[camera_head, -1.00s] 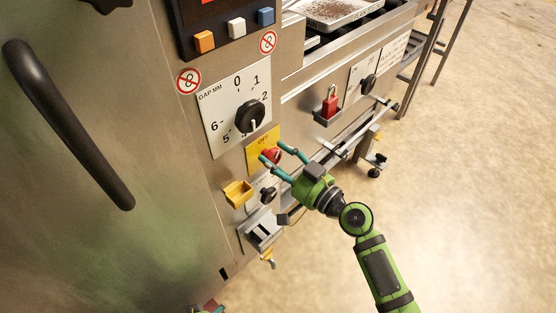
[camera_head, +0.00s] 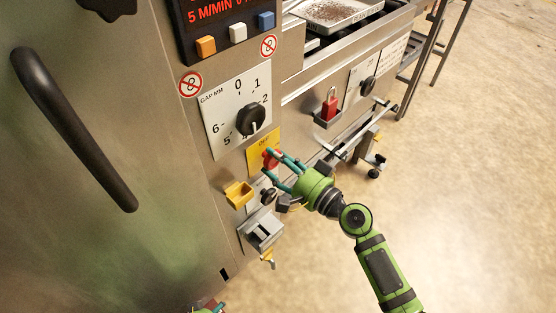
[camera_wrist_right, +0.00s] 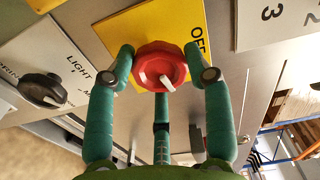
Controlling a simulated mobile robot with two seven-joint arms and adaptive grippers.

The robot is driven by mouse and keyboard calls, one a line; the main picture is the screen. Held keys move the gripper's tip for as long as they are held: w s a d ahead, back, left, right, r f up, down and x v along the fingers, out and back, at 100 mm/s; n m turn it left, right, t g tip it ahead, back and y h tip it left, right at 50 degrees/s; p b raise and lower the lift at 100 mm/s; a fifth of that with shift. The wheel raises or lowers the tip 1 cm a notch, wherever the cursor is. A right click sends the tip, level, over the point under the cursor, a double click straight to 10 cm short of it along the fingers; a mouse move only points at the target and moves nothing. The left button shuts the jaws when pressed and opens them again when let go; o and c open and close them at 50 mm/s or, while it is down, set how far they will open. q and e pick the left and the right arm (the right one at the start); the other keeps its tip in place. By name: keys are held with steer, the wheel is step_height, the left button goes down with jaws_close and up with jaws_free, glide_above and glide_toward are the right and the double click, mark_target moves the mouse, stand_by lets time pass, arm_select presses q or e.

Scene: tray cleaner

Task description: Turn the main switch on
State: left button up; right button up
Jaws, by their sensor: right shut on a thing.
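The main switch is a red round knob (camera_head: 270,158) on a yellow plate (camera_head: 257,141) marked OFF. In the right wrist view the red knob (camera_wrist_right: 160,68) fills the middle, and its white pointer slants to the lower right, away from the OFF word on the plate (camera_wrist_right: 170,30). My right gripper (camera_head: 271,163) is shut on the knob. In the wrist view, the fingers of my right gripper (camera_wrist_right: 161,75) press on both sides of its rim, with a third finger below. My left gripper does not show clearly.
Above is a black gap dial (camera_head: 251,119) on a white plate, under coloured buttons and a lit red display (camera_head: 225,14). A yellow holder (camera_head: 238,194) and a small black light knob (camera_head: 268,196) sit just below. Open floor lies right.

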steer(key=shift+w+d+r+m, duration=0.2)
steer(key=shift+w+r+m, duration=0.15)
steer(key=shift+m, duration=0.35)
steer(key=o, duration=1.1)
steer(key=shift+f, duration=0.15)
steer(key=shift+s, duration=0.2)
steer(key=v, duration=1.1)
steer(key=shift+s+d, duration=0.25)
steer(key=shift+d, duration=0.05)
